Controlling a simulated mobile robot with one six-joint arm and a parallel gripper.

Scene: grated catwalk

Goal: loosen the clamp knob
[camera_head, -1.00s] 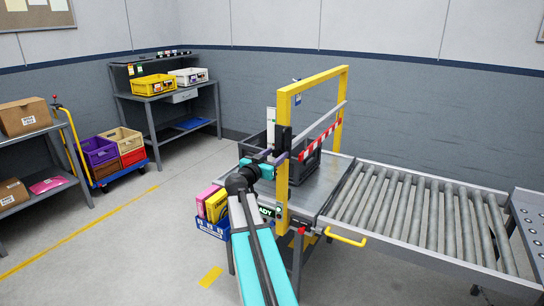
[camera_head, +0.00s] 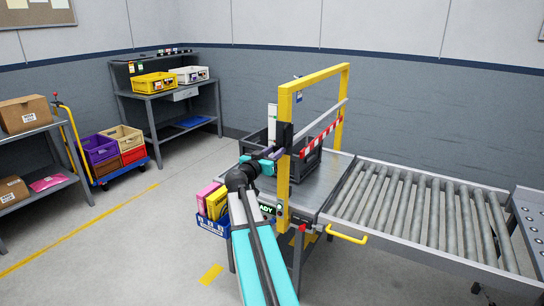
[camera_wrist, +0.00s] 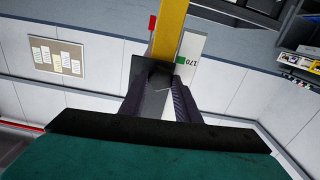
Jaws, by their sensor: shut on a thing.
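The black clamp (camera_head: 286,133) sits on the near post of the yellow frame (camera_head: 284,185), where a grey crossbar (camera_head: 330,118) meets it. In the wrist view, the dark clamp knob (camera_wrist: 157,68) lies at the far end of my finger gap, in front of the yellow post. My gripper (camera_head: 279,153) reaches the post from the left; in the wrist view its two ribbed fingers (camera_wrist: 157,92) are shut on the knob, one on each side. The knob's shape is mostly hidden by the fingers in both views.
A white scale marked 170 (camera_wrist: 190,62) stands beside the post. A red-and-white striped bar (camera_head: 320,140) hangs under the crossbar. A dark crate (camera_head: 306,160) stands on the metal table behind the post. A roller conveyor (camera_head: 420,205) runs right. A blue bin (camera_head: 212,226) hangs at the left.

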